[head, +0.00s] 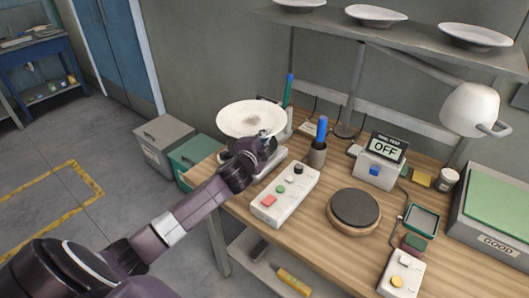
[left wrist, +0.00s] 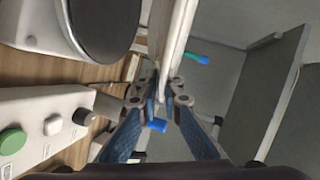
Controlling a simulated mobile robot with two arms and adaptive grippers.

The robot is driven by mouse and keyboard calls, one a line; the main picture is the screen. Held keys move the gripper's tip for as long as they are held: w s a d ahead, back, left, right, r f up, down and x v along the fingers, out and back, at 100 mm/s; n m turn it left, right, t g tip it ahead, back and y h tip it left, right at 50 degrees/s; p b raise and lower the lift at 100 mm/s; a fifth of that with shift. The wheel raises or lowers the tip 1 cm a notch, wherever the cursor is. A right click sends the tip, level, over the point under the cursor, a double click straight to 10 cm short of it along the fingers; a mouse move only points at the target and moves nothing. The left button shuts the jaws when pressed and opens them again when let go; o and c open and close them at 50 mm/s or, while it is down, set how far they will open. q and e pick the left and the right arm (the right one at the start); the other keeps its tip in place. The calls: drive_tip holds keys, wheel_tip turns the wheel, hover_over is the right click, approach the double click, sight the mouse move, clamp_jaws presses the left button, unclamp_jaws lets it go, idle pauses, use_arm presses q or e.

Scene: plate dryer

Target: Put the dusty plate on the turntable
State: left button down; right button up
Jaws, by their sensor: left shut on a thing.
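The dusty plate (head: 243,115), pale with grey smudges, is held up at the back left of the bench, its face tilted towards the head camera. My left gripper (head: 262,145) is shut on its near rim. In the left wrist view the plate (left wrist: 176,35) shows edge-on between the fingertips (left wrist: 165,100). A black disc on a white base, seemingly the turntable (left wrist: 98,22), shows beside the plate there; in the head view the plate and gripper mostly hide it. The plate looks apart from the disc. My right gripper is not in view.
A white button box (head: 285,194) stands close to my left arm. A pen cup (head: 317,154), a dark round pad (head: 355,207), an OFF display (head: 386,149), a lamp (head: 470,108) and a GOOD bin (head: 489,244) stand to the right. Several plates sit on the shelf (head: 400,36).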

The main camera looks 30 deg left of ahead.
use_arm(q)
wheel_tip(320, 180, down, 7)
drive_tip(key=shift+f, duration=0.1)
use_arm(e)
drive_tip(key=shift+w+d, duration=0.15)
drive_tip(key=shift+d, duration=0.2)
use_arm(q)
drive_tip(key=c, duration=2.5)
unclamp_jaws()
drive_tip(key=shift+f, duration=0.15)
drive_tip(key=shift+c, duration=0.2)
drive_tip(key=shift+o, duration=0.8)
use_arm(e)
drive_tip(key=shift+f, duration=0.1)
use_arm(q)
drive_tip(key=shift+s, duration=0.1)
drive_tip(key=b+v, duration=0.1)
drive_tip(key=v, duration=1.1)
drive_tip(key=shift+b, duration=0.3)
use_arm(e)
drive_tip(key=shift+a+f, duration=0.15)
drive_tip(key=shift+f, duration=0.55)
